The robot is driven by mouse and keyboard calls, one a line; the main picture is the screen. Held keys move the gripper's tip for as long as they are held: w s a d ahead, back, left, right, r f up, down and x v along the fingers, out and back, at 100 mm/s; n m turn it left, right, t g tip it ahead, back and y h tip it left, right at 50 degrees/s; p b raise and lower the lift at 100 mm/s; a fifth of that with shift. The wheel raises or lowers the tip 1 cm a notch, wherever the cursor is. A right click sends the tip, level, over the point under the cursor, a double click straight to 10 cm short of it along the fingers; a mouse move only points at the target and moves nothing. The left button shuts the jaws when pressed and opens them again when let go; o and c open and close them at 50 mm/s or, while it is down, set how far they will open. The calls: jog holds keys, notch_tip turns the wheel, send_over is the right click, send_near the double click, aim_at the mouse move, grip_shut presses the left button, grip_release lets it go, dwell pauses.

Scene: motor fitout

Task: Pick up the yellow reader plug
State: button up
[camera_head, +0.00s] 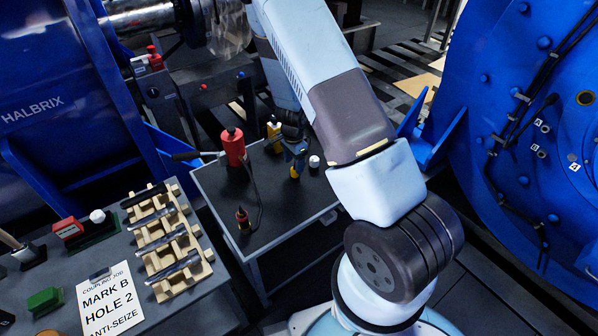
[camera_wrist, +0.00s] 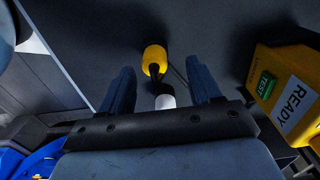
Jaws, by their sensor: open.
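The yellow reader plug (camera_head: 294,172) stands on the dark cart top, just below my gripper (camera_head: 295,152) in the head view. In the wrist view the yellow plug (camera_wrist: 154,56) lies between and slightly beyond the two blue fingertips of my gripper (camera_wrist: 160,74). A dark lead or stem shows at its near end. The fingers are apart, with a visible gap on each side of the plug, and hold nothing. My gripper's far side is partly hidden by my arm in the head view.
A white-capped item (camera_head: 314,161) stands close right of the plug. A yellow box (camera_wrist: 285,88) marked READY sits near the right finger. A red unit (camera_head: 233,146) with a cable to a small plug (camera_head: 243,218) stands left. The cart's front (camera_head: 285,222) is clear.

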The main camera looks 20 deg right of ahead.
jog(key=shift+s+f, duration=0.15)
jog(key=shift+f, duration=1.7)
jog(key=shift+c, duration=0.2)
jog(key=c, duration=1.1)
